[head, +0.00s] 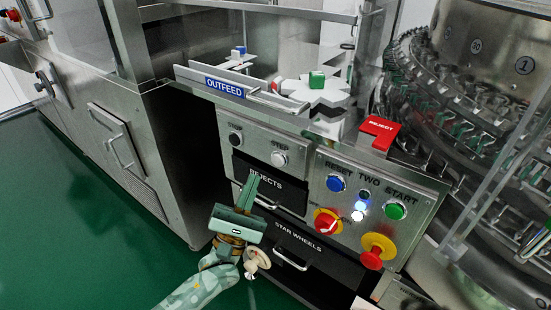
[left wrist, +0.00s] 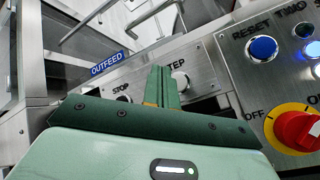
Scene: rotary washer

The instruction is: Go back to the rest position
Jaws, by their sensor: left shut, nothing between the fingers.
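My left gripper (head: 250,185) is shut and empty, fingers pointing up in front of the REJECTS drawer (head: 272,181), partly covering it. In the left wrist view its closed fingers (left wrist: 158,78) stand in front of the panel, between the STOP button (left wrist: 123,99) and the STEP button (left wrist: 180,83). I cannot tell whether they touch anything. My right gripper is not in view.
The control panel has a blue RESET button (head: 335,183), a green START button (head: 395,210), a red-yellow rotary switch (head: 327,222) and a red emergency knob (head: 374,252). The STAR WHEELS drawer handle (head: 291,258) juts out. Green floor (head: 75,220) is clear at left.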

